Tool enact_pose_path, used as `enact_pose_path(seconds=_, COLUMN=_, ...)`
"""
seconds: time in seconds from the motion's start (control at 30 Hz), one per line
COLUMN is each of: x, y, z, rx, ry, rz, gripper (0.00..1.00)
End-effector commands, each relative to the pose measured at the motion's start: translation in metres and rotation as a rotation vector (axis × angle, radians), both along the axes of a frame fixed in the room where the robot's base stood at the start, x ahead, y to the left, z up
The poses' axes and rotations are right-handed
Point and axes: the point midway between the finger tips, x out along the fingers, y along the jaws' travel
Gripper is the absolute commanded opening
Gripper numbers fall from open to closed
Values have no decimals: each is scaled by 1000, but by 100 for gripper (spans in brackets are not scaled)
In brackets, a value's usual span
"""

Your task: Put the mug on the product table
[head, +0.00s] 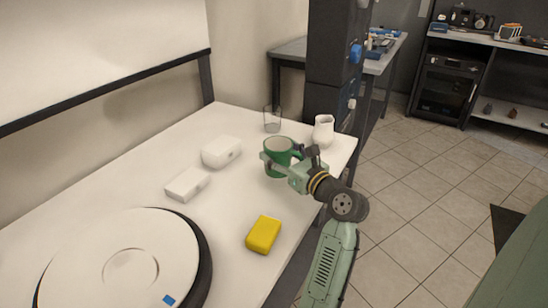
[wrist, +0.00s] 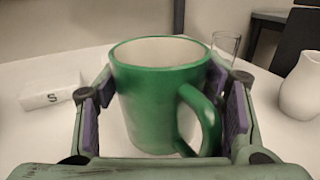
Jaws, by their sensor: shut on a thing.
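The green mug (head: 277,160) with a white inside is at the far end of the white table (head: 140,176), upright. In the wrist view the mug (wrist: 155,105) stands between the purple pads of my gripper (wrist: 165,108), its handle toward the lower right. My gripper (head: 283,162) is shut on the mug's body from the right side in the head view. I cannot tell whether the mug's base touches the table top.
A clear glass (head: 272,119) and a white pitcher (head: 323,131) stand close behind the mug.

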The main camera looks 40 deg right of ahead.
Motion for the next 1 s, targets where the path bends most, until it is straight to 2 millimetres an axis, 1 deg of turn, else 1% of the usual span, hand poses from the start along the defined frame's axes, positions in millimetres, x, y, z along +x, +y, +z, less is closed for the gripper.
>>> enact_pose_path(seconds=0.03, x=6, y=-1, z=1, rx=0, ry=0, rz=1, gripper=24)
enact_pose_path(seconds=0.17, x=15, y=-2, z=0, rx=-1, ry=-2, rz=1, gripper=24)
enact_pose_path(seconds=0.27, x=27, y=-4, z=0, rx=-1, ry=-2, rz=2, gripper=24)
enact_pose_path(seconds=0.33, x=27, y=-5, z=-15, rx=4, ry=2, rz=-1, gripper=24)
enact_pose_path(seconds=0.4, x=26, y=-5, z=-25, rx=4, ry=0, rz=-2, gripper=24)
enact_pose_path(seconds=0.5, x=27, y=-4, z=-35, rx=1, ry=0, rz=-1, gripper=24)
enact_pose_path(seconds=0.93, x=27, y=-4, z=-40, rx=1, ry=-2, rz=1, gripper=24)
enact_pose_path(seconds=0.97, x=27, y=-4, z=-42, rx=1, ry=-1, rz=1, gripper=63)
enact_pose_path(seconds=1.0, x=27, y=-4, z=-42, rx=1, ry=-1, rz=1, gripper=66)
